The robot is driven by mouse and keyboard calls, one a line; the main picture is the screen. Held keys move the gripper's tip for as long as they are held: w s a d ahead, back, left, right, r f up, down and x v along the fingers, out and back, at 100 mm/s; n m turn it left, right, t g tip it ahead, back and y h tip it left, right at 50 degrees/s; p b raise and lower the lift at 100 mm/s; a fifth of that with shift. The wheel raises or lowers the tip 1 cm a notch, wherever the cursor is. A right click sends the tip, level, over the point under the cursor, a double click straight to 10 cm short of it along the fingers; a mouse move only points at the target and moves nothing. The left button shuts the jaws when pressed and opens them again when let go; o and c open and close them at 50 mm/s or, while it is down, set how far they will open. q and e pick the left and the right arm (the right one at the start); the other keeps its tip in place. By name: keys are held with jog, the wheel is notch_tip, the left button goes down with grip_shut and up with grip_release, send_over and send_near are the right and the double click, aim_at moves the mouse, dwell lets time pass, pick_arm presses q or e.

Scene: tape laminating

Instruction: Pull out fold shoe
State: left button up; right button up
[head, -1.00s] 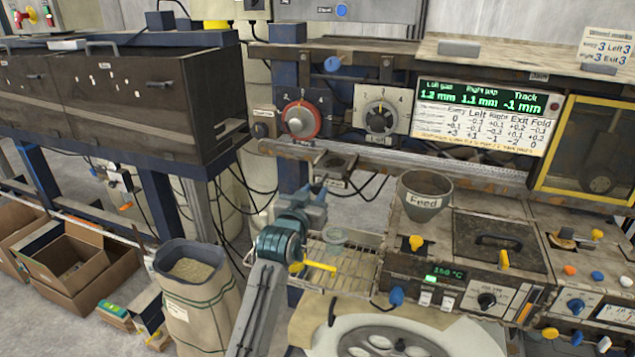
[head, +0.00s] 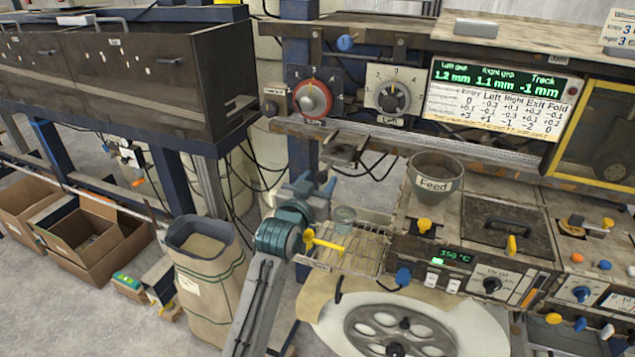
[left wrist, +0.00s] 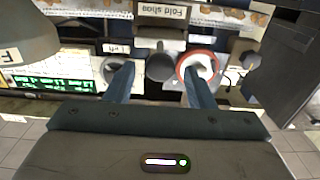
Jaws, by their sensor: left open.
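The fold shoe appears to be the small dark bracket with a round boss (head: 345,152) below the rail in the head view. In the left wrist view, a grey round knob (left wrist: 161,67) sits under the label "Fold shoe" (left wrist: 163,10). My left gripper (head: 324,183) is open, just below and left of the bracket in the head view. In the left wrist view its two blue fingers (left wrist: 160,84) stand apart either side of the knob, with nothing held. I cannot tell whether they touch it. My right gripper is not in view.
A red-ringed dial (head: 311,97) and a grey dial (head: 388,97) are above the bracket. The red-ringed dial (left wrist: 197,67) is close to one finger in the wrist view. A wire tray (head: 365,250) with a yellow-handled tool (head: 325,243) and a feed funnel (head: 435,180) are to the right.

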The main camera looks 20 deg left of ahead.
pick_arm(q)
jog(key=shift+s+f+b, duration=0.15)
jog(key=shift+s+b, duration=0.15)
jog(key=shift+s, duration=0.1)
jog(key=s+b, duration=0.3)
jog(key=s, duration=0.7)
jog(key=shift+a, duration=0.2)
